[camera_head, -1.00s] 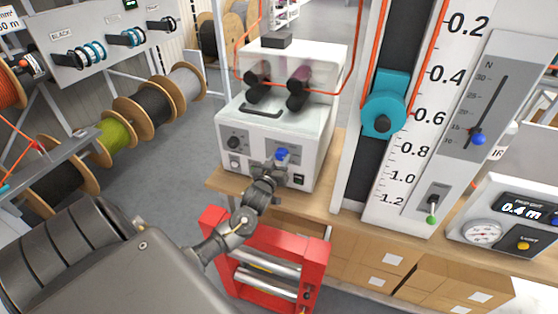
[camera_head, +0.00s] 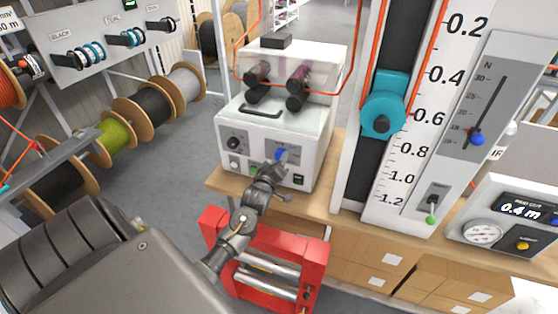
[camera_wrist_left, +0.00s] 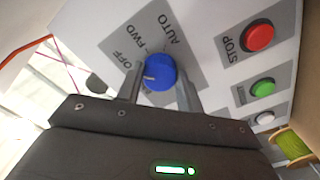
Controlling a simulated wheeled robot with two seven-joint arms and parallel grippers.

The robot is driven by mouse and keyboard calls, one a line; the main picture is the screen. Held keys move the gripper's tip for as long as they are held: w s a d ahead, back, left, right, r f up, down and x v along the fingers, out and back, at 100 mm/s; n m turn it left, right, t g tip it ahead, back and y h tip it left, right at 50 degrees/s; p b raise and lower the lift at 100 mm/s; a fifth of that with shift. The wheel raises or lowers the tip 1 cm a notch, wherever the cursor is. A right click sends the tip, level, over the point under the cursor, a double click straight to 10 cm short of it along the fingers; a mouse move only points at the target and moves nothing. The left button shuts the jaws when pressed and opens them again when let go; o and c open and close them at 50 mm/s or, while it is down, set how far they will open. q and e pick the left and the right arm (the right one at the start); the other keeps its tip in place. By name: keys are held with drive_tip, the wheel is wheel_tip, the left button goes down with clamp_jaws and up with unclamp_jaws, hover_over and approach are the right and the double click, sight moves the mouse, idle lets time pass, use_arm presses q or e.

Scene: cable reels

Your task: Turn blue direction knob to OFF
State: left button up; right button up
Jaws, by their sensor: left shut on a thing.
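The blue direction knob (camera_head: 281,155) is on the front of the white machine (camera_head: 272,140). In the left wrist view the knob (camera_wrist_left: 160,71) sits on a grey plate marked OFF, FWD and AUTO. My left gripper (camera_head: 277,163) reaches the knob from the front. In the left wrist view its two fingers stand on either side of the knob, shut on it. My right gripper is in neither view.
A red STOP button (camera_wrist_left: 259,36), a green button (camera_wrist_left: 262,88) and a white button (camera_wrist_left: 264,118) lie beside the knob. A black dial (camera_head: 234,143) is left on the same panel. A red roller frame (camera_head: 322,252) stands below the wooden bench (camera_head: 340,190).

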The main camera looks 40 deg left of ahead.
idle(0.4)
use_arm(q)
drive_tip(key=o, duration=1)
drive_tip(key=shift+b+v, duration=1.55)
drive_tip(key=shift+v, duration=3.85)
